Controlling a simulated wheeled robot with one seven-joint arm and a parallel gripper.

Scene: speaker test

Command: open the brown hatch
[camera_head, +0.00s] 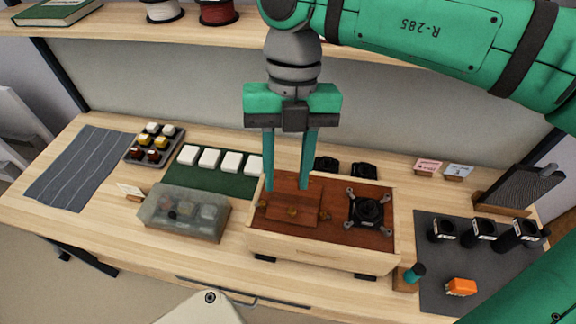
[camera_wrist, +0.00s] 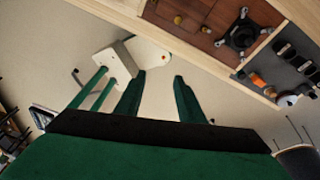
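The brown hatch (camera_head: 306,203) is a small reddish-brown panel with a brass-coloured knob, set in the top of a light wooden box (camera_head: 318,252). It looks flat and shut. In the wrist view the hatch (camera_wrist: 195,10) is near the top edge, partly cut off. My gripper (camera_head: 286,188) has two teal fingers pointing down, spread apart with nothing between them. In the head view the fingertips overlap the hatch's back part. In the wrist view the gripper (camera_wrist: 158,76) shows over the floor, clear of the box, so it seems held above and away from the hatch.
A black round part on metal brackets (camera_head: 369,211) sits right of the hatch on the box. A clear-lidded container (camera_head: 187,213) stands left of it. White blocks on a green mat are behind left. Black cups (camera_head: 442,231) and an orange item (camera_head: 461,287) lie right.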

